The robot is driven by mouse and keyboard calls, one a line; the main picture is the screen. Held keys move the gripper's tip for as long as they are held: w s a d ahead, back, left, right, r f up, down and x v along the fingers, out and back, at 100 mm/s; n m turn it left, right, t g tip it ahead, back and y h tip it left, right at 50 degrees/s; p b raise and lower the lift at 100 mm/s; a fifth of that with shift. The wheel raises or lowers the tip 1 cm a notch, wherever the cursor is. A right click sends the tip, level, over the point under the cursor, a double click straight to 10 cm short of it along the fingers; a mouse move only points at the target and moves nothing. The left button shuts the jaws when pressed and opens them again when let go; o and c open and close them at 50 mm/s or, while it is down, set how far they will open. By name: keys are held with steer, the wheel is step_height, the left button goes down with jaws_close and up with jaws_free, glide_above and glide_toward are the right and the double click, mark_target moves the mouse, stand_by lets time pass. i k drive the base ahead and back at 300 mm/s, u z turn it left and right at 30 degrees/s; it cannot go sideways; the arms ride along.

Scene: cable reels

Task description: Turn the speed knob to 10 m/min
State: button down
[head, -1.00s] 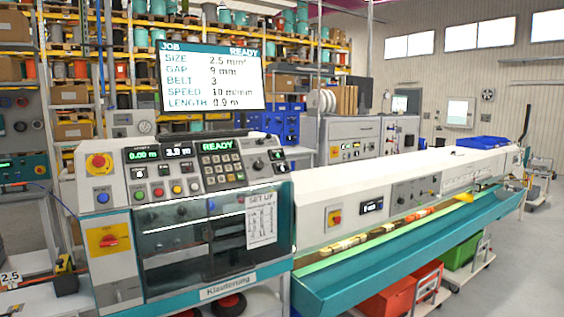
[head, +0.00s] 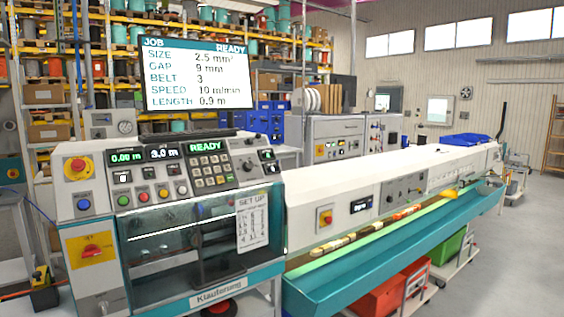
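The machine's control panel (head: 170,170) is at the left. A round black knob (head: 248,167) sits right of the keypad (head: 210,173), with small dark dials above it. Its label and pointer are too small to read, so I cannot tell whether it is the speed knob or its setting. The job screen (head: 196,75) reads READY, size 2.5 mm², gap 9 mm, belt 3, speed 10 m/min, length 0.9 m. Green panel displays show 0.00 m (head: 126,157) and READY (head: 208,146). A white one appears to read 3.0 m (head: 162,153). My gripper is not in view.
A red emergency stop (head: 77,167) and a red-yellow switch (head: 91,249) are on the machine's left. A long teal trough (head: 390,255) runs right. Open grey floor (head: 500,270) lies at the right.

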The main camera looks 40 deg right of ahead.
mark_target(248, 167)
steer(key=z, duration=0.8)
steer(key=k, duration=0.95)
steer(key=u, duration=0.05)
steer(key=i, duration=0.9)
